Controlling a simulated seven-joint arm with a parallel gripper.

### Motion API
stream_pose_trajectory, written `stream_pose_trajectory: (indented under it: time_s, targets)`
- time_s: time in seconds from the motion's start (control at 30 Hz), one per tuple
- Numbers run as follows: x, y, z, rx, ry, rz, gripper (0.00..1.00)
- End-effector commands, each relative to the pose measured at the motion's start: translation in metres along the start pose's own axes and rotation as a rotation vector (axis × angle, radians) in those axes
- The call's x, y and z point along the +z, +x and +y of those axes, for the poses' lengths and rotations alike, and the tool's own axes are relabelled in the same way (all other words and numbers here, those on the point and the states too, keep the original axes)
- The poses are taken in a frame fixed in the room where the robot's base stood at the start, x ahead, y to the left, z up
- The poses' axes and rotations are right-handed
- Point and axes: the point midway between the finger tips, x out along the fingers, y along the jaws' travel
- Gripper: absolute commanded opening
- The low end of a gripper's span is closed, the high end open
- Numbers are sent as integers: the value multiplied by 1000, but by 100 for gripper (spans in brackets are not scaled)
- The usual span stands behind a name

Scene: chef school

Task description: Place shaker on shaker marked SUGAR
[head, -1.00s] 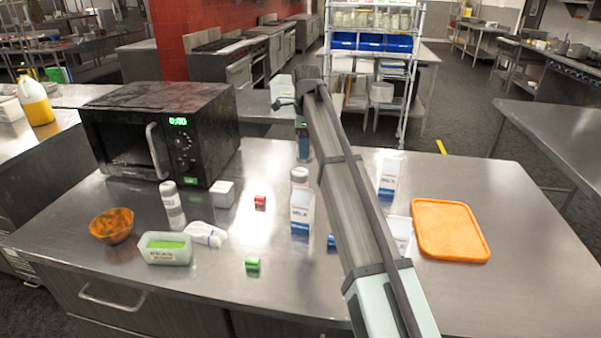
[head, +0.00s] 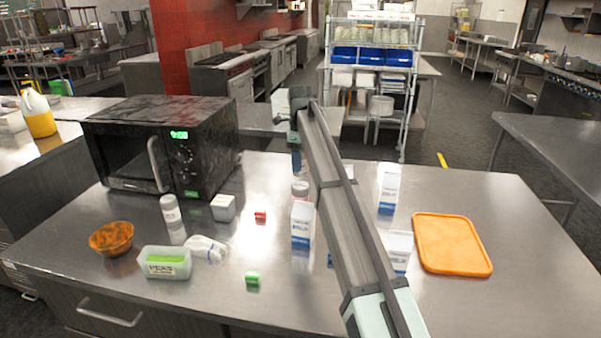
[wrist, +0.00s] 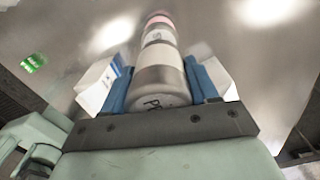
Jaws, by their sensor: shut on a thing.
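My gripper (head: 296,158) hangs over the counter, seen behind my arm in the head view. In the wrist view, its blue fingers (wrist: 160,88) are shut on a grey-and-white shaker (wrist: 163,76), whose near end shows partly readable lettering starting with P. A shaker with a pinkish top (wrist: 158,19) shows in line beyond the held one; I cannot tell the gap between them. In the head view, a pinkish-topped shaker (head: 299,189) stands behind a milk carton, partly hidden. Another white-and-grey shaker (head: 171,211) stands near the microwave. I cannot read SUGAR on either.
Milk cartons (head: 301,220) (head: 389,186) stand near my arm. A white box (head: 223,207), red item (head: 260,217), green item (head: 252,278), peas container (head: 165,263) and orange bowl (head: 112,239) lie left. The microwave (head: 160,145) stands behind; an orange board (head: 452,244) lies right.

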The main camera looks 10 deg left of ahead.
Motion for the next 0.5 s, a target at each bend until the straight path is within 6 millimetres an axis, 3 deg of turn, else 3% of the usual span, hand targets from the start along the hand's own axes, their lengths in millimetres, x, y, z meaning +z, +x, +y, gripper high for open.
stream_pose_trajectory:
  time_s: [0.5]
  targets:
    - [0, 42, 0, 0, -1, 0, 22]
